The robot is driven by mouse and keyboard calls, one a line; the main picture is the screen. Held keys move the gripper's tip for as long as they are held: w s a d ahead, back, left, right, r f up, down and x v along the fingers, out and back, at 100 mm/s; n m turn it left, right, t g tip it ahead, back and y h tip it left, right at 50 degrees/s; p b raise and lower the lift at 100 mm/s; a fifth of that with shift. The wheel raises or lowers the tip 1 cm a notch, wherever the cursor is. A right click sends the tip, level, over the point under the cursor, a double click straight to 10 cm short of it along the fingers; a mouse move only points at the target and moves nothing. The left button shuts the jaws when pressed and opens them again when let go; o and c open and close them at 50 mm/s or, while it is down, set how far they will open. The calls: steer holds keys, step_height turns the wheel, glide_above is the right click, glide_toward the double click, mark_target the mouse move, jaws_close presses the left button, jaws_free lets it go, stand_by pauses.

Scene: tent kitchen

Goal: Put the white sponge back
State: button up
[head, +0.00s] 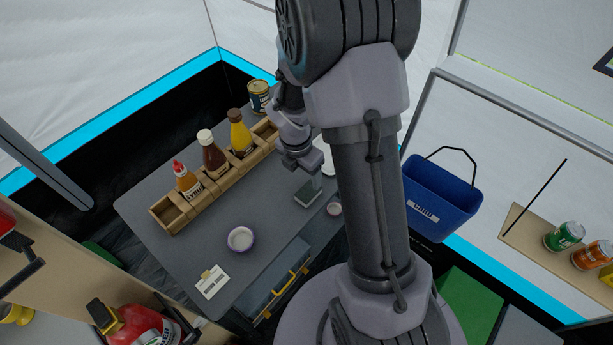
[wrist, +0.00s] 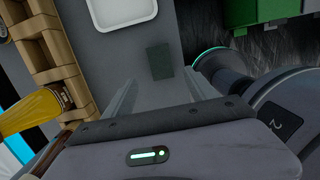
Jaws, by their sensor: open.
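My gripper (head: 306,178) hangs low over the right part of the grey table (head: 165,225), partly behind my arm in the head view. In the wrist view its two pale fingers (wrist: 159,77) are apart with nothing held between them. A flat dark grey-green rectangle (wrist: 160,61) lies on the table just beyond the fingertips. A white, rounded, shallow dish (wrist: 122,12) is cut off by the top edge of the wrist view. I cannot make out a white sponge for certain in either view.
A wooden rack (head: 215,186) with several sauce bottles runs along the table's back. A can (head: 259,97) stands behind it. A blue bin (head: 440,195) hangs right.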

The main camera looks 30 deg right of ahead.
steer(key=s+a+r+m+t, duration=0.1)
steer(key=a+r+m, duration=0.2)
steer(key=r+m, duration=0.65)
steer(key=s+a+r+m+t+y, duration=0.1)
steer(key=s+a+r+m+t, duration=0.1)
steer(key=s+a+r+m, duration=0.4)
steer(key=s+a+r+m+t+y, duration=0.2)
steer(key=s+a+r+m, duration=0.3)
steer(key=s+r+m, duration=0.4)
step_height(320, 180, up, 2)
steer(key=shift+s+a+r+m+y, duration=0.1)
steer(key=shift+s+a+m+y, duration=0.25)
steer(key=shift+m, duration=0.6)
step_height(320, 180, down, 4)
steer(key=b, duration=0.3)
